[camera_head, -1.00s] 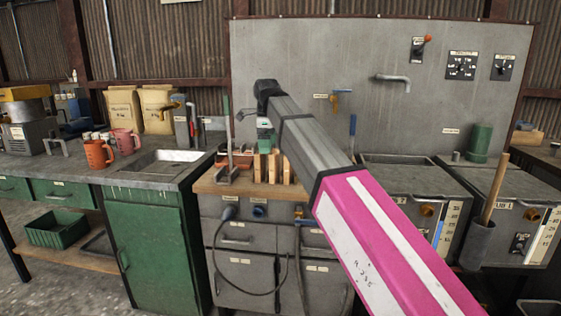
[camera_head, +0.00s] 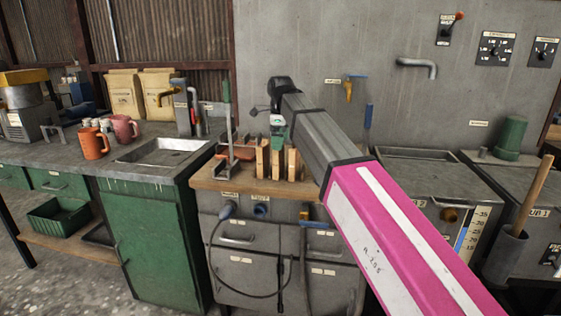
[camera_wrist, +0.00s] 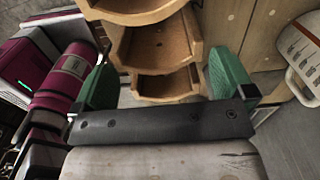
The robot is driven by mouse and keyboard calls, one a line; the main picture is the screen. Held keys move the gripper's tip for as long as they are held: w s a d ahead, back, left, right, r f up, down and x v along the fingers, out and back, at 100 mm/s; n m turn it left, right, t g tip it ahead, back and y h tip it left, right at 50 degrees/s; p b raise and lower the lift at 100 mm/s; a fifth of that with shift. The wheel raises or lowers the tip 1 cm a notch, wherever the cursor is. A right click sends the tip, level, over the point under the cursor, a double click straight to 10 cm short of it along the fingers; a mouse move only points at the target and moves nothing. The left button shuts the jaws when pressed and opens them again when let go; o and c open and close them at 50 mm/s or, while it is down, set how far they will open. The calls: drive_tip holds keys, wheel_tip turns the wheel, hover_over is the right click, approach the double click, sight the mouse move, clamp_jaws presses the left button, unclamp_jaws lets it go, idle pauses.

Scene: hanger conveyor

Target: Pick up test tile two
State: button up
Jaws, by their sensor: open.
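My gripper (camera_head: 277,124) is above the wooden-topped bench, close to a row of upright wooden pieces (camera_head: 277,160). In the wrist view its two green fingers stand wide apart, and my gripper (camera_wrist: 165,85) is open and empty. Stepped wooden compartments (camera_wrist: 158,50) show beyond and between the fingers, apart from them.
A dark red metal stand (camera_head: 228,155) is left of the wooden pieces. A tub (camera_head: 425,165) is right, and a wall tap (camera_head: 415,65) projects above.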

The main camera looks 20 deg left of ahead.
sight(280, 153)
drive_tip(key=shift+s+f, duration=0.1)
drive_tip(key=shift+f, duration=2.65)
drive_tip(key=shift+c, duration=0.3)
drive_tip(key=shift+r, duration=0.1)
drive_tip(key=c, duration=0.6)
